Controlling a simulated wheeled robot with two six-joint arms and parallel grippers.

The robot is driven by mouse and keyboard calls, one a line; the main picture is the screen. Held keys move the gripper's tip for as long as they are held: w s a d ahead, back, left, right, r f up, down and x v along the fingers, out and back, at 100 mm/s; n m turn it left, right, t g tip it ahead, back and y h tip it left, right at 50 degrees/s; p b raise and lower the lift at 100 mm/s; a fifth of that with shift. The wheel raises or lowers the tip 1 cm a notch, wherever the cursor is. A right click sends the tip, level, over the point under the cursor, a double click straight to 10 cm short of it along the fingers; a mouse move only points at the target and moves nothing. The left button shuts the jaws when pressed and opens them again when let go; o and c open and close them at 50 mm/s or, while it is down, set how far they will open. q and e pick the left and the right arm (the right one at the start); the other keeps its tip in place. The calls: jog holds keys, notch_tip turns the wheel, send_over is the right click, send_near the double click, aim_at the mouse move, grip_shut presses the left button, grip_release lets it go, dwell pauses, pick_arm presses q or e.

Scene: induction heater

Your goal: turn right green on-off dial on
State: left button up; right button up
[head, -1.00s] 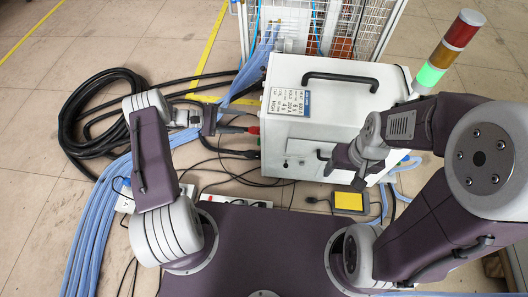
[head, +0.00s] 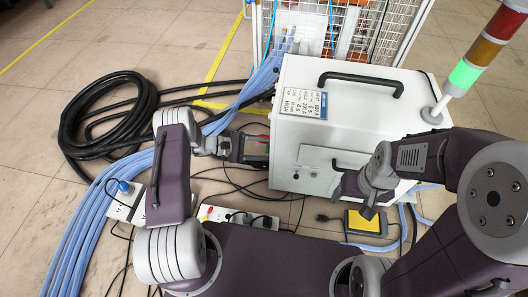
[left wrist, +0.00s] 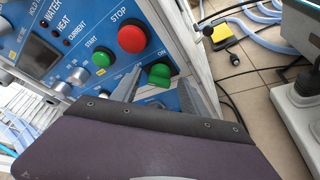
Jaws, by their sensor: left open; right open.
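The green on-off dial (left wrist: 158,74) is on the blue control panel (left wrist: 88,68), under a label reading "ON", right of the red stop button (left wrist: 132,39) in the left wrist view. My left gripper (left wrist: 157,90) is open, with its fingers on either side of the dial in that view. I cannot tell whether they touch it. In the head view my left gripper (head: 243,149) is at the left side of the white heater box (head: 308,128), and the panel is hidden. My right gripper (head: 370,205) is open and empty, in front of the box.
A green start button (left wrist: 101,59) and small knobs sit left of the dial. Black hose (head: 108,115) and blue cables (head: 90,222) lie on the floor at left. A yellow pedal (head: 364,222) and power strips (head: 237,217) lie in front of the box.

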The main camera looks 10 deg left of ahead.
pick_arm(q)
jog(key=shift+d, duration=0.15)
grip_shut()
jog(key=shift+f+m+t+h+b, duration=0.25)
jog(key=shift+m+h+b, duration=0.8)
jog(key=shift+m, duration=1.75)
jog(key=shift+f+m+t+h+b, duration=0.25)
jog(key=shift+m+h+b, duration=0.75)
jog(key=shift+m, duration=1.8)
jog(key=shift+f+m+t+h+b, duration=0.1)
jog(key=shift+m+t+h+b, duration=0.65)
jog(key=shift+m, duration=2.05)
jog(key=shift+g+h+b, duration=0.3)
jog(key=shift+g+b, duration=0.2)
jog(key=shift+g, duration=0.05)
